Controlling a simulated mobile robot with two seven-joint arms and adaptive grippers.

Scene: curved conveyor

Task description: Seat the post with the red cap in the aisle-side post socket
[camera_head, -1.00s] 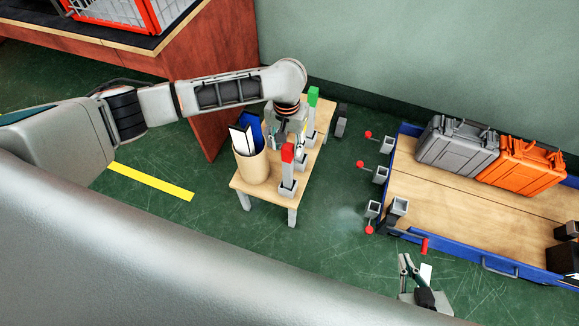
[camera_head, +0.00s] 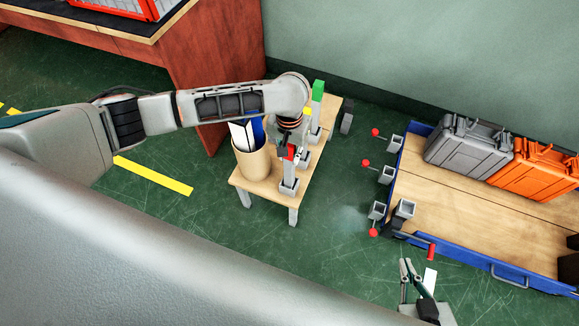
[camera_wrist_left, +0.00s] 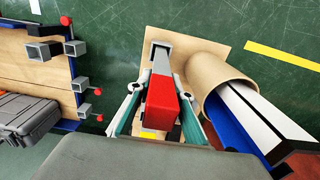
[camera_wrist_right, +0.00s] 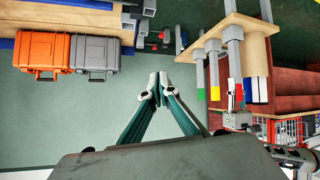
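The post with the red cap (camera_head: 289,154) stands upright in a holder on the small wooden table. In the left wrist view its red cap (camera_wrist_left: 163,97) lies between the fingers of my left gripper (camera_wrist_left: 157,83). They are open around the post, with a gap visible beside it. In the head view my left gripper (camera_head: 292,145) partly hides the cap. Grey square sockets with red knobs line the blue cart's left end: a far one (camera_head: 395,142), a middle one (camera_head: 386,175) and a near one (camera_head: 377,210). My right gripper (camera_head: 408,264) is shut and empty near the cart's front edge.
A green-capped post (camera_head: 318,91) stands behind on the small table (camera_head: 240,181). A tan bin (camera_head: 252,163) with folders is close to my left gripper. Grey (camera_head: 467,146) and orange (camera_head: 530,166) cases sit on the cart (camera_head: 440,205). Open floor separates table and cart.

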